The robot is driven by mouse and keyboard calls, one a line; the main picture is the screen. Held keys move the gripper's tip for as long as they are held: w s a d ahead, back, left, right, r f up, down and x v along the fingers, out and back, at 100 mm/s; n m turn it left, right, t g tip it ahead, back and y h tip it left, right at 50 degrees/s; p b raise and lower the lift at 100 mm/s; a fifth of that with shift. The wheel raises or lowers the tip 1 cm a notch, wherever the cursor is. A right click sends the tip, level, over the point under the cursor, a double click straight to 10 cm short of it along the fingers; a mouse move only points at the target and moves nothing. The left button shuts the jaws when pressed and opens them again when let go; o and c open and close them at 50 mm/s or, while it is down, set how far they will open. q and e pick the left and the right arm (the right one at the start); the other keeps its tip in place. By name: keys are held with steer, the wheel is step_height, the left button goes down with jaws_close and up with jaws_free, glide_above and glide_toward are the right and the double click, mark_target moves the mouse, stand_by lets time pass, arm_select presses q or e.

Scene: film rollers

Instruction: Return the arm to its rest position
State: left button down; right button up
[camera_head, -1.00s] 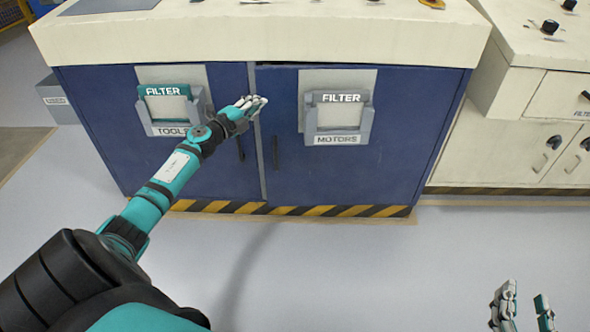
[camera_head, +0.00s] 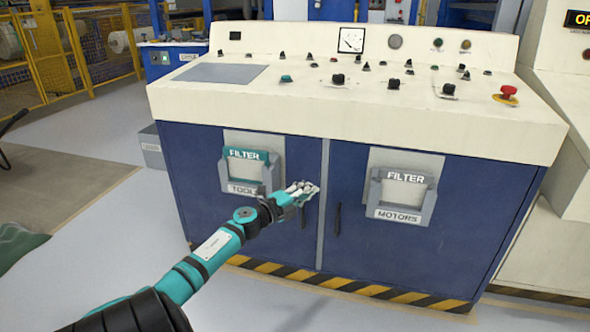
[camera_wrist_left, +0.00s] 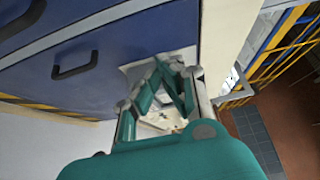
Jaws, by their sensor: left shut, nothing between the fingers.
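My left arm (camera_head: 215,245) reaches in from the lower left of the head view. Its gripper (camera_head: 312,190) is shut and empty, in front of the blue cabinet (camera_head: 260,217) near the seam between its two doors. In the left wrist view the teal gripper (camera_wrist_left: 163,62) has its fingertips together with nothing between them. Behind it are a pale filter holder panel and a dark door handle (camera_wrist_left: 75,66). I cannot tell whether the gripper touches the door. My right gripper is not in view now.
A cream control console (camera_head: 330,110) with knobs and a red emergency button (camera_head: 506,95) tops the cabinet. Two filter holders, TOOLS (camera_head: 243,189) and MOTORS (camera_head: 398,214), are on the doors. A grey bin (camera_head: 150,150) stands left of it. Open floor (camera_head: 110,220) lies to the left.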

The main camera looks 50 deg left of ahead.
arm_select(q)
steer(key=shift+s+a+r+p, duration=0.1)
steer(key=shift+s+a+p, duration=0.05)
steer(key=shift+s, duration=1)
steer(key=shift+s+a+r+p, duration=0.1)
steer(key=shift+s+a+p, duration=0.05)
steer(key=shift+s, duration=0.95)
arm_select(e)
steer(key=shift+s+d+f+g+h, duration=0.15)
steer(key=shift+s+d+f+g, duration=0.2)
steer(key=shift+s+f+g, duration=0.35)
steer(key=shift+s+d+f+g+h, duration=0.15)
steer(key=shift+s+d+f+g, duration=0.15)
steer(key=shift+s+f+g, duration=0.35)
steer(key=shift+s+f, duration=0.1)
